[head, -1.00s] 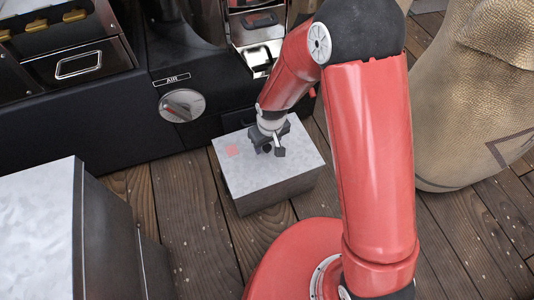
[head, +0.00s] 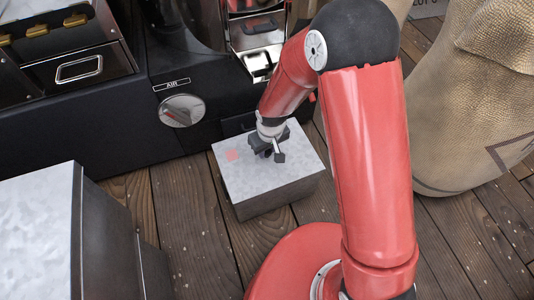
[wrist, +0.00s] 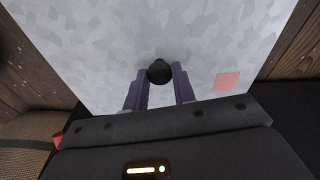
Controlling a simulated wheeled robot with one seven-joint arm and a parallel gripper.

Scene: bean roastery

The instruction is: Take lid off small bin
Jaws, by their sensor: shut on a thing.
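The small bin (head: 278,199) is a low grey box on the plank floor in front of the dark machine. Its pale mottled metal lid (head: 250,184) lies flat on top, with a pink-red square near its left side. In the wrist view the lid (wrist: 100,50) fills most of the picture. A round black knob (wrist: 159,71) stands on the lid between the fingertips. My gripper (head: 268,153) is over the lid, and its fingers (wrist: 160,80) are shut on the knob. In the head view my gripper hides the knob.
A dark machine with an AIR dial (head: 182,111) stands behind the bin. A larger grey-topped box (head: 38,230) stands at the lower left. A burlap sack (head: 470,110) stands at the right. Bare planks (head: 185,225) lie between the boxes.

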